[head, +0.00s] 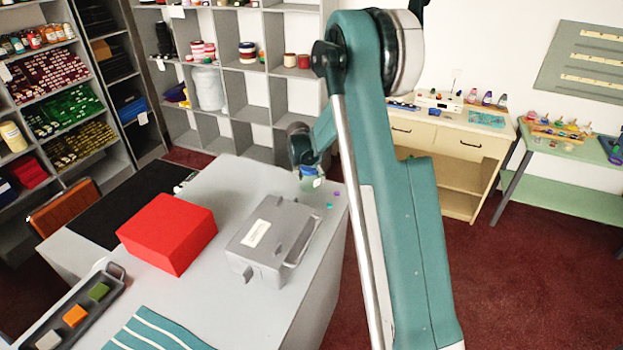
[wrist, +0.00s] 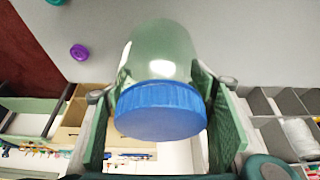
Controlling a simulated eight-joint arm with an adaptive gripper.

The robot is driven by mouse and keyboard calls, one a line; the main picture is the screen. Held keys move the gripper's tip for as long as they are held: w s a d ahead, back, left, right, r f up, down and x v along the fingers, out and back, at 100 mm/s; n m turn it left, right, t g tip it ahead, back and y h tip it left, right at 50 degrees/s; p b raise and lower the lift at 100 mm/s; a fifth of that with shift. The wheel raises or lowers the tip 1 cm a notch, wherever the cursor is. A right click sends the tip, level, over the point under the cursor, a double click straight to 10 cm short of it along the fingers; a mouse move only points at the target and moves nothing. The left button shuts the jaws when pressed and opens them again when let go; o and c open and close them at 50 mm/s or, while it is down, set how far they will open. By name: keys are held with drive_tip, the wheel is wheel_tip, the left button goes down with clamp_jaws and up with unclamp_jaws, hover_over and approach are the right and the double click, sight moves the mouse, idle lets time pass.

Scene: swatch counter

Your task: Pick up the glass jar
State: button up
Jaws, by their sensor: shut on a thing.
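The glass jar (wrist: 160,50) is clear greenish glass with a blue lid, seen lid-first in the wrist view. My gripper (wrist: 163,100) is shut on it, with one green-padded finger on each side, close behind the lid. In the head view the jar (head: 311,183) is small and partly hidden by my gripper (head: 308,170), near the far right end of the grey counter (head: 250,178). I cannot tell whether the jar's base touches the counter.
A grey machine (head: 270,238) and a red box (head: 167,232) stand on the counter. A black tray with coloured blocks (head: 75,316) and a striped teal cloth (head: 155,330) lie nearer. Small purple and teal pieces (head: 336,194) lie beside the jar.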

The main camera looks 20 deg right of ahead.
drive_tip(key=shift+r, duration=4.6)
